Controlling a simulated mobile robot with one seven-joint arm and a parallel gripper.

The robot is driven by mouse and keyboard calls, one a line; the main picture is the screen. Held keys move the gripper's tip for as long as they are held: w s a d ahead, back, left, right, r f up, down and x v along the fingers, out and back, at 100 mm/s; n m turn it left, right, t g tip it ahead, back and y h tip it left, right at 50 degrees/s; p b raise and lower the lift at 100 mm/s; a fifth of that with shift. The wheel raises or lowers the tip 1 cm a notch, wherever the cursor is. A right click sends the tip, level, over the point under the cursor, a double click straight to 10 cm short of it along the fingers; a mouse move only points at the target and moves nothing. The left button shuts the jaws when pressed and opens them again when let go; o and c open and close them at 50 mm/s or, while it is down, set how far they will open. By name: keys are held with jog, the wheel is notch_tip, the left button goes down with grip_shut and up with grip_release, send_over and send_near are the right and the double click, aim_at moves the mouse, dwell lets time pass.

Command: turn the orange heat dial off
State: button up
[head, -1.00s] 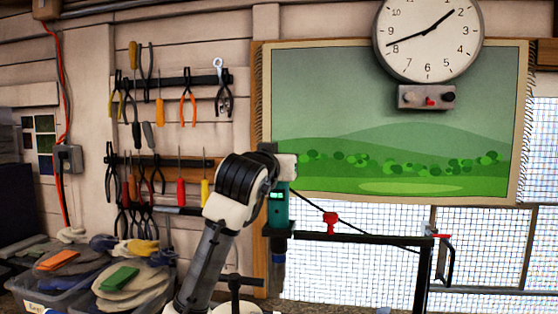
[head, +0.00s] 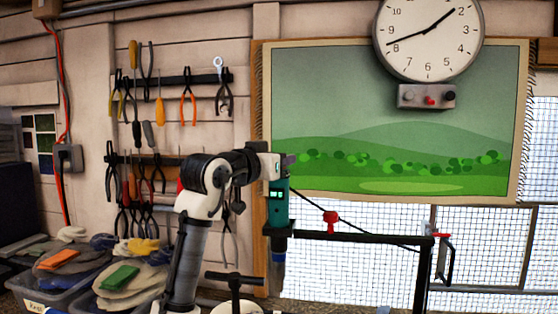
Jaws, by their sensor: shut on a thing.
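A teal tool (head: 279,208) with a small lit green display hangs upright in a black bracket, its dark nozzle pointing down. My gripper (head: 287,160) is at the tool's upper end, at the end of my white and black arm. It is shut there, apparently on the orange heat dial. The dial itself does not show; the gripper and wrist seem to hide it. Its setting cannot be read, and the fingertips are too small to make out clearly.
A black T-handle (head: 236,281) stands below. Glove bins (head: 45,296) are at lower left. Pliers and screwdrivers hang behind my arm.

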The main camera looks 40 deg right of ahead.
jog(key=o, duration=0.9)
jog(key=shift+o, duration=0.2)
jog(key=shift+s+a+f+b, duration=0.15)
jog(key=shift+a+b, duration=0.15)
jog(key=shift+a, duration=0.15)
jog(key=b+v, duration=0.5)
jog(key=v, duration=0.8)
